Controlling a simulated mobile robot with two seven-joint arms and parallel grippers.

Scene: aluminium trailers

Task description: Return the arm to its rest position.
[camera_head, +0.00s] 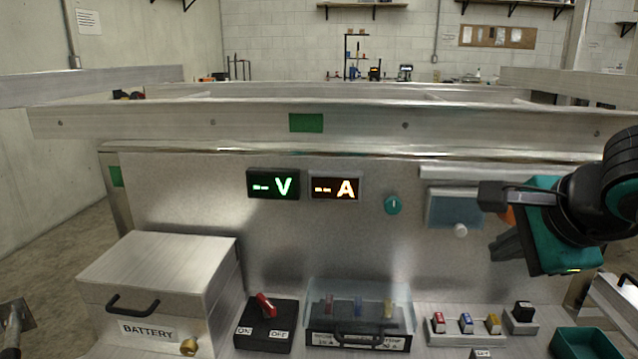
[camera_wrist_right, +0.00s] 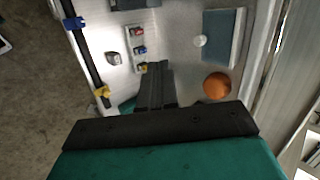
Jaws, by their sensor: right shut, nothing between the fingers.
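My right arm comes in from the right in the head view. Its teal and black right gripper (camera_head: 498,248) is in front of the right part of the metal panel. In the right wrist view its dark fingers (camera_wrist_right: 155,80) are together, with nothing held. An orange round part (camera_head: 507,215) is mostly hidden behind the gripper in the head view; it shows clear of the fingers in the right wrist view (camera_wrist_right: 217,86).
A blue-grey flap (camera_head: 455,207) with a white knob is close left of my gripper. Below are red, blue and yellow blocks (camera_head: 465,323) and a green tray (camera_head: 583,345). A battery box (camera_head: 160,270), a red-lever switch (camera_head: 266,305) and a clear cover (camera_head: 358,290) stand further left.

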